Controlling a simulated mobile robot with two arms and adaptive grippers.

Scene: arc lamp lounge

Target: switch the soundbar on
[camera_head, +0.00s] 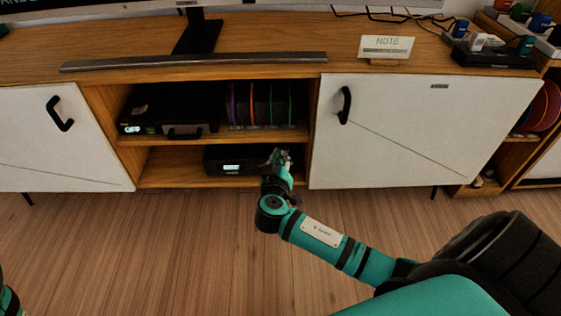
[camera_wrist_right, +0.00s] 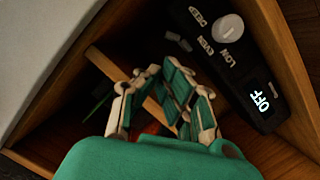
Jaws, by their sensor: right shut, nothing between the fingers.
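A long thin dark grey bar (camera_head: 195,62), which looks like the soundbar, lies along the front of the cabinet top (camera_head: 290,48) below the TV. A black box (camera_head: 222,167) with a small lit display sits on the lower shelf. In the right wrist view a black device (camera_wrist_right: 232,84), apparently this box, has a pale round knob (camera_wrist_right: 228,28), labels LOW, EVEN and DEEP, and a display (camera_wrist_right: 262,97) reading OFF. My right gripper (camera_head: 277,158) is shut and empty at the box's right end; its fingers (camera_wrist_right: 162,84) are beside the device, contact unclear.
White doors flank the open shelves, left (camera_head: 60,140) and right (camera_head: 415,130), with black handles. The upper shelf holds a black player (camera_head: 168,108) and several upright coloured cases (camera_head: 262,105). A NOTE card (camera_head: 386,46) stands on top. The floor (camera_head: 150,250) in front is clear.

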